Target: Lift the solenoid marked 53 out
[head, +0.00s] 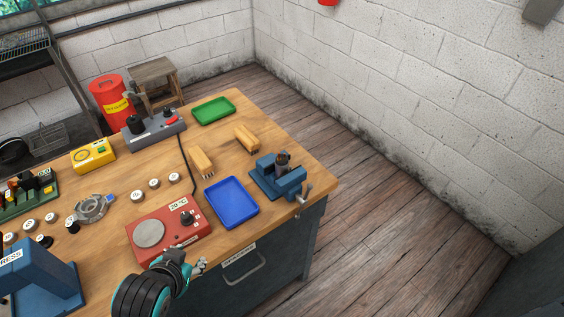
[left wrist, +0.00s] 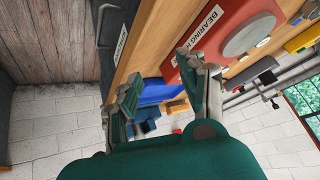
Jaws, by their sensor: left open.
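I cannot read a mark 53 on anything, so I cannot tell which part is the solenoid. Small round parts with pale labelled tops (head: 154,183) stand on the bench in rows, too small to read. A dark cylindrical part with a coppery top (head: 283,158) sits in the blue vise (head: 291,186) at the bench's right end. My left gripper (head: 199,267) is open and empty at the front edge, by the red bearing heater (head: 187,235). In the left wrist view its spread fingers (left wrist: 165,88) have nothing between them. My right gripper is not in view.
A blue tray (head: 232,203) and green tray (head: 213,110) look empty. A grey fixture (head: 155,124), yellow meter (head: 93,154), ring-shaped metal housing (head: 91,208), green rack (head: 30,198) and blue press (head: 48,285) occupy the left and back.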

